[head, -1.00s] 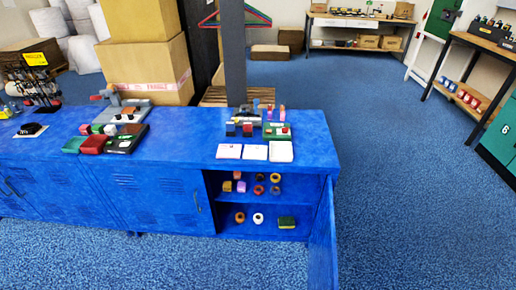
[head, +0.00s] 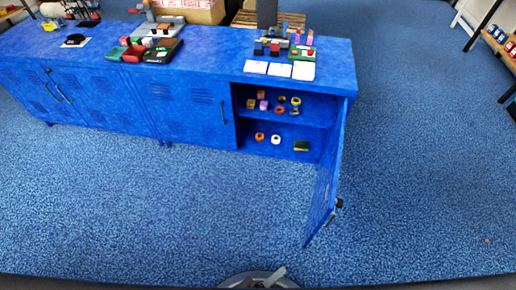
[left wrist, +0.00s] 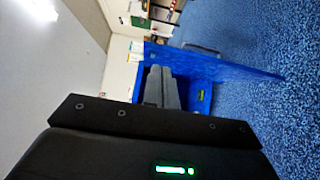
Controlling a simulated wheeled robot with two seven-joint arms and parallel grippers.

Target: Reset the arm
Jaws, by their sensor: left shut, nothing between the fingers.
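My left gripper (left wrist: 161,78) shows in the left wrist view, its two grey fingers together with nothing between them. It points toward the blue cabinet, whose open door (left wrist: 225,64) spreads behind the fingers in that tilted view. In the head view I cannot make out the left gripper clearly; a rounded grey part of my own body shows at the bottom edge. My right gripper is in neither view.
The blue cabinet (head: 180,100) stands ahead, its right door (head: 325,190) swung open toward me. Tape rolls and a sponge (head: 302,146) lie on its shelves. White cards (head: 280,69), trays and small goods stand on top. Blue floor is clear in front and to the right.

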